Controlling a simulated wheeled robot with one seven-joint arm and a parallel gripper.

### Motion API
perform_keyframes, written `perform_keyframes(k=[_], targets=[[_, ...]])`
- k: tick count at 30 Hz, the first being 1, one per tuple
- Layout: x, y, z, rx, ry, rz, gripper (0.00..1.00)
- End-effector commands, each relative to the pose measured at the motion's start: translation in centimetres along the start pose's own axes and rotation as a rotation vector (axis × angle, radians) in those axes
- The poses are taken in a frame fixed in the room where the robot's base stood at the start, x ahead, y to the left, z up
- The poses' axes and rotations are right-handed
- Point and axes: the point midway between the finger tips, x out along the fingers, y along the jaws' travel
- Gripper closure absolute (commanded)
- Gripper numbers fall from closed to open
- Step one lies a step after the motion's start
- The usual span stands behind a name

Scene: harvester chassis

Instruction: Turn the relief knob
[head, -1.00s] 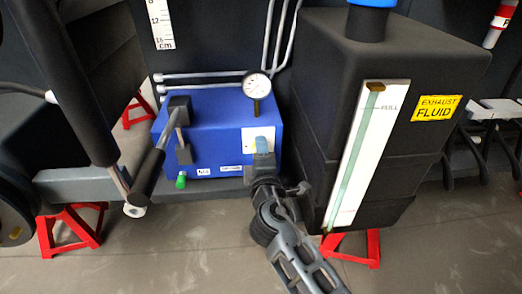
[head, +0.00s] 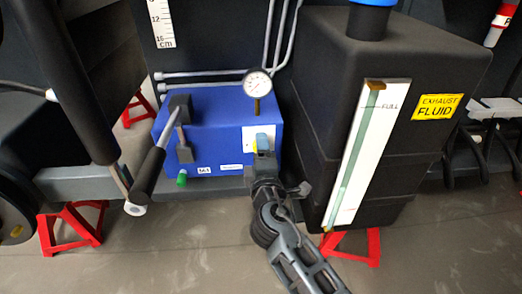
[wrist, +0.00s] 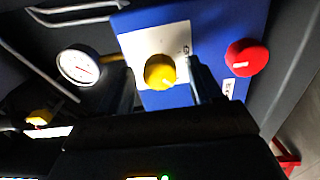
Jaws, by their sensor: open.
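A yellow round knob (wrist: 160,70) sits on a white plate (wrist: 138,44) on the blue hydraulic box (wrist: 208,22) in the wrist view. No readable label shows which knob is the relief knob. My gripper (wrist: 162,82) is open, with one dark finger on each side of the yellow knob. I cannot tell whether the fingers touch it. In the head view, my gripper (head: 263,156) is in front of the white plate on the blue box (head: 215,125) and hides most of the knob. A red knob (wrist: 247,58) shows right of the yellow one in the wrist view.
A pressure gauge (head: 257,84) stands on the box. A lever with a black grip (head: 149,172) and a green knob (head: 182,180) are at its left. The black exhaust fluid tank (head: 420,150) stands close on the right. Red stands (head: 70,228) rest on the floor.

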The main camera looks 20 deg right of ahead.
Motion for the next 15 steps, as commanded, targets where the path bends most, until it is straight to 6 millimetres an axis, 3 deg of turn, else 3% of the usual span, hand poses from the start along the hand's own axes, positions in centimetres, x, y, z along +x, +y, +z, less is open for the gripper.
perform_keyframes(k=[9,15], targets=[[-5.0,0.0,0.0,-0.001,0.002,-0.002,0.35],[-7.0,-0.1,-0.1,-0.001,0.002,-0.002,0.35]])
